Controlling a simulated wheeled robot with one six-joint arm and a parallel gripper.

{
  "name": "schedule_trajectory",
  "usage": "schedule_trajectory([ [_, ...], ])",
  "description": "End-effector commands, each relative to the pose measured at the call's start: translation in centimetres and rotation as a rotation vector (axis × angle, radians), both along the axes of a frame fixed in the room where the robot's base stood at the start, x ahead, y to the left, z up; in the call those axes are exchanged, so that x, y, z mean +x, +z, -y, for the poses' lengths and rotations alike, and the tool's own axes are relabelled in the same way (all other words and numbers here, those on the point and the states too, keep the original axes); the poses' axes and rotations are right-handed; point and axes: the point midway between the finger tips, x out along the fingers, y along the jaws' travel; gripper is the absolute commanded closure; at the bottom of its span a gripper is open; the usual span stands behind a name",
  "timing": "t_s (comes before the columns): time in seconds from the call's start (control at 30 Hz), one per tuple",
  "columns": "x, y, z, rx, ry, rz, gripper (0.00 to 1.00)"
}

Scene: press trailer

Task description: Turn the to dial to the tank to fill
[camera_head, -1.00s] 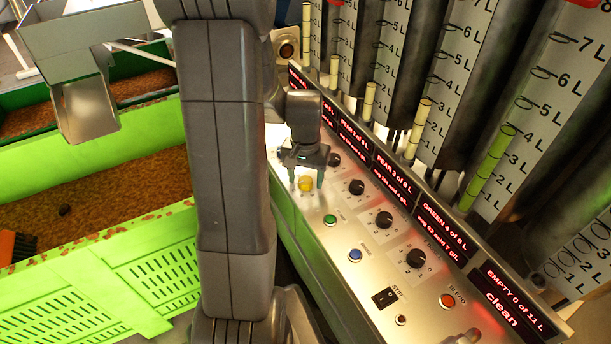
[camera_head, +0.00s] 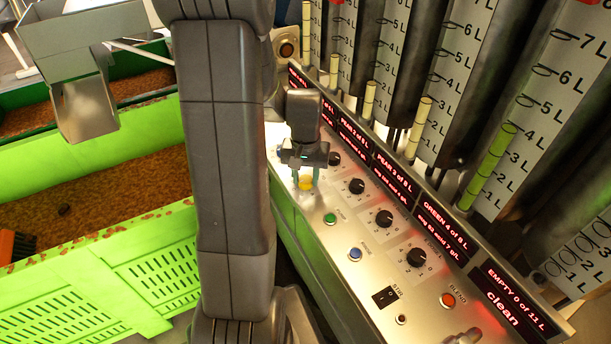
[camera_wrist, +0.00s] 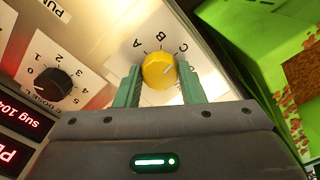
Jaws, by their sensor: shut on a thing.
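A yellow dial (camera_head: 306,183) sits on the near-left part of the steel control panel (camera_head: 330,255). In the wrist view the yellow dial (camera_wrist: 158,72) has letters around it, among them A, B and C. A pale mark on its face points toward the upper right, but I cannot tell exactly which letter it meets. My gripper (camera_head: 306,177) is shut on the yellow dial. In the wrist view the green fingers of my gripper (camera_wrist: 160,78) stand on both sides of the dial. The dial's name label is not readable.
Black number dials (camera_head: 384,219) run along the panel, with a green button (camera_head: 330,219), a blue button (camera_head: 355,255), a red button (camera_head: 448,300) and a black switch (camera_head: 385,297). Red-lettered displays (camera_head: 446,232) and upright tanks stand behind. A green bin (camera_head: 140,270) is at left.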

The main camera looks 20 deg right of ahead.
Motion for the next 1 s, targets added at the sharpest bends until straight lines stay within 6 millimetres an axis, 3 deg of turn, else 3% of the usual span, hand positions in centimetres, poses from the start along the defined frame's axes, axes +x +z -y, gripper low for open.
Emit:
schedule_trajectory([
  [0.6,0.01,-0.02,0.01,0.000,0.487,0.001,0.87],
  [1.0,-0.01,0.02,0.01,0.000,0.637,0.000,0.87],
])
